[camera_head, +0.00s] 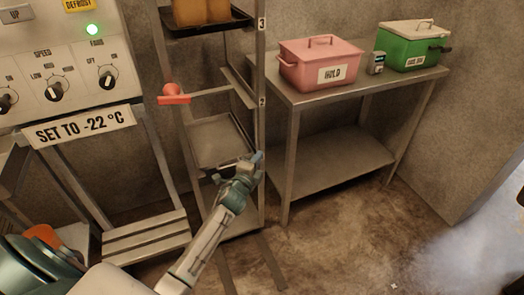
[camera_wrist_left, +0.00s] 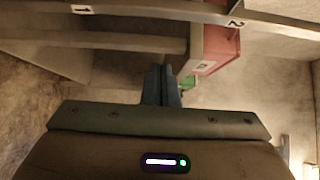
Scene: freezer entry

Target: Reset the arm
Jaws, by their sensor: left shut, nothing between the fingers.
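My left gripper (camera_head: 256,160) is at the end of my left arm, in front of the rack's right post, with nothing in it. Its two fingers (camera_wrist_left: 161,84) are together in the left wrist view, so it is shut. I cannot tell from the head view whether it touches the rack (camera_head: 262,110). My right gripper is not in either view.
The rack has an empty tray (camera_head: 218,140) and a red-orange part (camera_head: 173,94) on its left. A steel table (camera_head: 345,88) holds a pink HOLD box (camera_head: 318,64) and a green box (camera_head: 408,50). A control panel (camera_head: 55,55) stands at left. Floor (camera_head: 350,245) at lower right is clear.

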